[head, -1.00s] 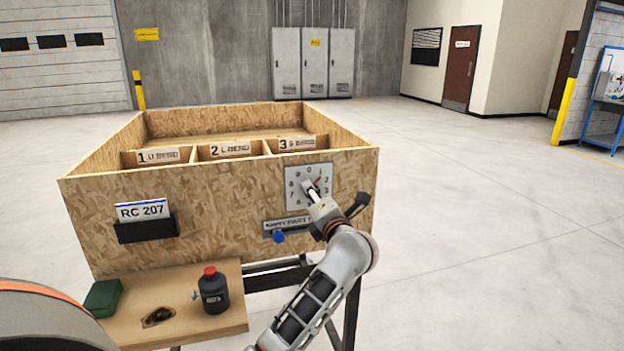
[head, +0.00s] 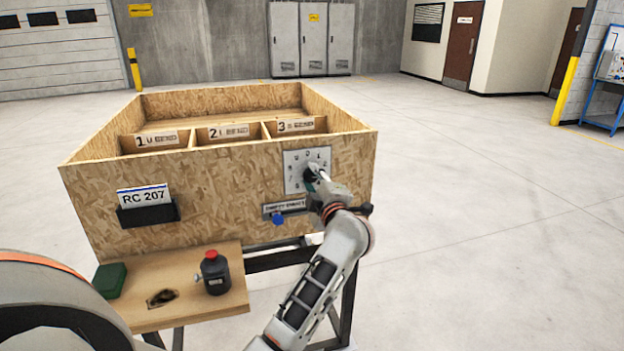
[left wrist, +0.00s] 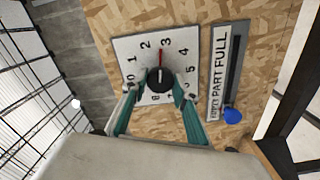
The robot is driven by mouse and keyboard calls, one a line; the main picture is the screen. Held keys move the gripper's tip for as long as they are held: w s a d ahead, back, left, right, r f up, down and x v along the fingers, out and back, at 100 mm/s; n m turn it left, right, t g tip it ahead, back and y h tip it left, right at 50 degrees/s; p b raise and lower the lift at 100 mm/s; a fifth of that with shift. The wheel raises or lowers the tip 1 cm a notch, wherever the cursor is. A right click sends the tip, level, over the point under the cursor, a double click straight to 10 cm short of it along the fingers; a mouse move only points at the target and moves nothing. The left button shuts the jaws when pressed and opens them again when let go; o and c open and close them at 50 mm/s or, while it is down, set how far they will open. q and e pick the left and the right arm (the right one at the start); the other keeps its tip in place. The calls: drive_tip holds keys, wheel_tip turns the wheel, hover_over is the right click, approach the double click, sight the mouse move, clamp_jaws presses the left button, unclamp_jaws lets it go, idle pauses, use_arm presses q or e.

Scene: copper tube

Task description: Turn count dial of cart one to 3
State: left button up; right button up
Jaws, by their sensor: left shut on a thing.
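The count dial (head: 296,158) is a white square plate with black numbers on the cart's front, at the upper right. My left gripper (head: 312,180) is at the dial's face. In the left wrist view the dial (left wrist: 128,46) is seen turned sideways, with a black round knob (left wrist: 160,78) in its middle. The teal fingers of my left gripper (left wrist: 156,88) are shut on that knob from either side. The red pointer (left wrist: 161,58) points close to the 3, slightly toward the 2. My right gripper is not in view.
The plywood cart (head: 215,170) has three labelled compartments and an RC 207 card (head: 143,196). A slider with a blue knob (head: 278,219) is just below the dial. A dark bottle with a red cap (head: 214,272) and a green box (head: 110,280) stand on the front shelf.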

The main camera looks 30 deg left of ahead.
use_arm(q)
drive_tip(key=shift+f+m, duration=0.1)
drive_tip(key=shift+m, duration=0.6)
drive_tip(key=o, duration=1.1)
drive_tip(key=v, duration=0.7)
drive_tip(key=shift+s+d, duration=0.2)
